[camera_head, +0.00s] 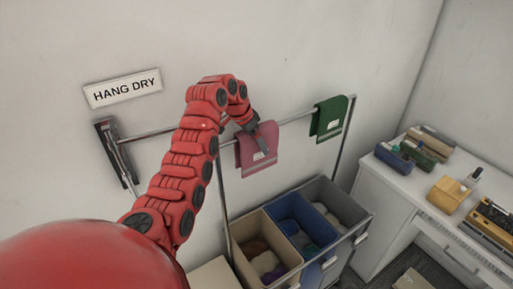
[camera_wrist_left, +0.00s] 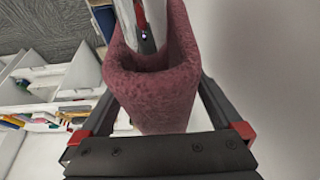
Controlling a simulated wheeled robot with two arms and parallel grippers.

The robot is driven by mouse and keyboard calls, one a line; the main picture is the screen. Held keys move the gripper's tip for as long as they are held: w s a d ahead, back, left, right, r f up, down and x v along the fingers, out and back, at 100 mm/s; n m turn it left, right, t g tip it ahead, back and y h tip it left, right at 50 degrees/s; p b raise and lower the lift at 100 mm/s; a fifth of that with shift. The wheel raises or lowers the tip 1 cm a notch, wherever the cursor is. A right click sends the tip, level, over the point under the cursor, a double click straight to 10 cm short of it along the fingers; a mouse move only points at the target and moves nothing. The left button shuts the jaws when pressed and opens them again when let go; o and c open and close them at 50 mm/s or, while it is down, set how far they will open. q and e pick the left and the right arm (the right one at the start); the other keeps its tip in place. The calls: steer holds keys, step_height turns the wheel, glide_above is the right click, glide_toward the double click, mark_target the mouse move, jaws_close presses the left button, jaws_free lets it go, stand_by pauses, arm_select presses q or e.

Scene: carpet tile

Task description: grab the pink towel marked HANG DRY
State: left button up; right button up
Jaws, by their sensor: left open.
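A HANG DRY sign (camera_head: 123,89) is on the wall to the left. My left gripper (camera_head: 263,144) is at the towel, partly covering its upper front. In the left wrist view the towel (camera_wrist_left: 152,95) shows as a thick folded loop between the two open dark fingers. The fingers stand either side of it and do not look closed on it. My right gripper is not in view.
A green towel (camera_head: 329,118) hangs further right on the same rail. Below stands a sorter with beige, blue and grey bins (camera_head: 304,228) holding cloths. A white cabinet (camera_head: 385,178) at right carries several items. My red arm crosses the wall at left.

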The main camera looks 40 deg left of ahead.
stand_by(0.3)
arm_select(q)
jaws_close()
stand_by(0.4)
step_height(320, 180, up, 18)
steer(key=p, duration=0.1)
steer(key=shift+r, duration=0.2)
stand_by(0.6)
